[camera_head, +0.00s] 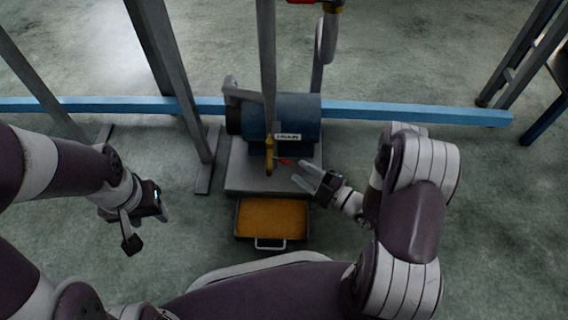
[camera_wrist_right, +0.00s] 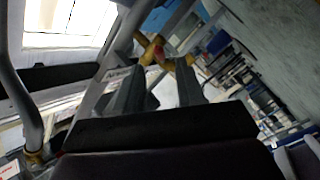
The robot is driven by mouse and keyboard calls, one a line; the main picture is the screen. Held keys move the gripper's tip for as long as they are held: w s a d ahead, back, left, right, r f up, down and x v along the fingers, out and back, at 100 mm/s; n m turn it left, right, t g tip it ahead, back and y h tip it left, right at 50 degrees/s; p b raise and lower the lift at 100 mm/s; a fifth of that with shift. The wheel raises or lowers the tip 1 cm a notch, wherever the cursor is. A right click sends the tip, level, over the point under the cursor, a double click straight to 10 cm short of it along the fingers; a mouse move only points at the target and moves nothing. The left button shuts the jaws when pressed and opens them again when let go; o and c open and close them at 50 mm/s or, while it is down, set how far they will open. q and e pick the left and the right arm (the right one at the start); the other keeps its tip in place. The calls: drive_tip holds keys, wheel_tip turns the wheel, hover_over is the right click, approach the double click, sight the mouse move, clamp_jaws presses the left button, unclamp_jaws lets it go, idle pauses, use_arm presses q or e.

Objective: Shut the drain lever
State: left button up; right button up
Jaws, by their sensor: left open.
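The drain lever (camera_head: 284,161) is a small red handle on a brass valve (camera_head: 268,153), at the foot of a grey vertical pipe in front of the blue motor. In the head view it points right, towards my right gripper (camera_head: 299,174). My right gripper is open, its two fingers apart, with the tips just right of the lever. In the right wrist view the brass valve (camera_wrist_right: 150,50) with a bit of red shows just beyond the fingertips. Nothing is visible between the fingers. My left gripper (camera_head: 150,228) is open and empty, over the floor at the left.
A tray of orange-brown oil (camera_head: 271,217) with a front handle sits below the valve. The blue motor (camera_head: 300,115) stands on a grey base (camera_head: 240,180). A blue beam (camera_head: 400,112) crosses behind. A grey frame post (camera_head: 190,110) stands left of the motor.

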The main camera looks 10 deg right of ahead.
sight(287, 162)
drive_tip(key=b+x, duration=0.2)
drive_tip(key=x, duration=0.4)
drive_tip(key=shift+a+f, duration=0.1)
drive_tip(key=shift+f, duration=0.05)
drive_tip(key=shift+w+a, duration=0.2)
drive_tip(key=shift+w, duration=0.15)
clamp_jaws()
wheel_tip(287, 162, up, 3)
drive_tip(key=n+g+h+p, duration=0.1)
drive_tip(key=p, duration=0.5)
drive_tip(key=shift+d+g, duration=0.2)
drive_tip(key=shift+g, duration=0.1)
drive_tip(key=n+g+h+p, duration=0.1)
drive_tip(key=h+p, duration=0.1)
drive_tip(key=p, duration=0.2)
drive_tip(key=shift+s+n, duration=0.1)
drive_tip(key=shift+n, duration=0.2)
drive_tip(key=shift+d+g+h+p, duration=0.1)
drive_tip(key=shift+g+h+p, duration=0.2)
use_arm(q)
wheel_tip(287, 162, up, 7)
drive_tip(key=shift+r, duration=0.15)
use_arm(e)
drive_tip(key=shift+f, duration=0.1)
